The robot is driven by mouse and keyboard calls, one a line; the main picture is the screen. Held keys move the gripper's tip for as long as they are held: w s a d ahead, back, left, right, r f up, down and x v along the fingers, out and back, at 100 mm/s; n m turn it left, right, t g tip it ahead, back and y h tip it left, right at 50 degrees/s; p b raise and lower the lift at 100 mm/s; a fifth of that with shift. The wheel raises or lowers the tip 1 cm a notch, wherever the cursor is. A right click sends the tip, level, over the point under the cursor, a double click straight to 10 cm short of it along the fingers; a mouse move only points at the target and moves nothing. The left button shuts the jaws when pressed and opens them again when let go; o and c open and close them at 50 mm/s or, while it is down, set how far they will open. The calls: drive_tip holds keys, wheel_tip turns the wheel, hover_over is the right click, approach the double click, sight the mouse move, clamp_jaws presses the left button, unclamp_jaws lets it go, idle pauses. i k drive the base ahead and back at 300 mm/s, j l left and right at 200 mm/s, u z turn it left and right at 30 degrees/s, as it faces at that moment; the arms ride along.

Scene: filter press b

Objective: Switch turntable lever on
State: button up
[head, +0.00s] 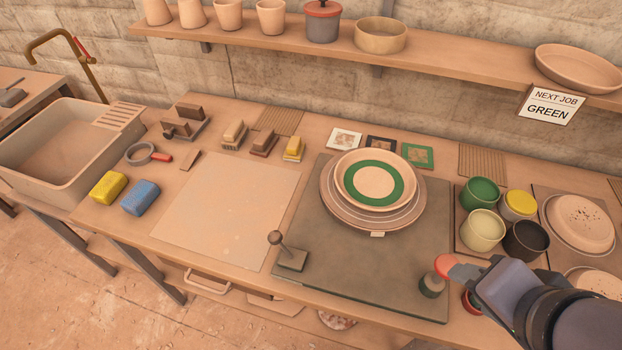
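The lever (283,250) stands on a small dark base at the front left corner of the dark turntable mat (310,281). Its round brown knob leans up and to the left. The turntable (333,207) carries a pale plate (375,181) with a green ring. My gripper (452,270) is at the lower right, well to the right of the lever and apart from it. Reddish tips show at its end, beside and partly over a small dark knob-like item (432,286). Whether the fingers are open or hold anything is unclear.
Several glaze pots (480,193) and a speckled plate (580,223) stand at the right. A pale board (228,210), sponges (141,197) and brushes lie left. A sink (60,150) is far left. A shelf (460,70) runs above the back. Space above the lever is clear.

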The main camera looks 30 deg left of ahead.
sight(275, 237)
drive_tip(key=k+j+u, duration=0.1)
drive_tip(key=u, duration=0.35)
drive_tip(key=j+u, duration=0.15)
drive_tip(key=u, duration=0.3)
drive_tip(key=k+j+u, duration=0.1)
drive_tip(key=u, duration=0.35)
drive_tip(key=i+z, duration=0.15)
drive_tip(key=i, duration=0.15)
drive_tip(key=i+j+z, duration=0.2)
drive_tip(key=i+l, duration=0.05)
drive_tip(key=i, duration=0.05)
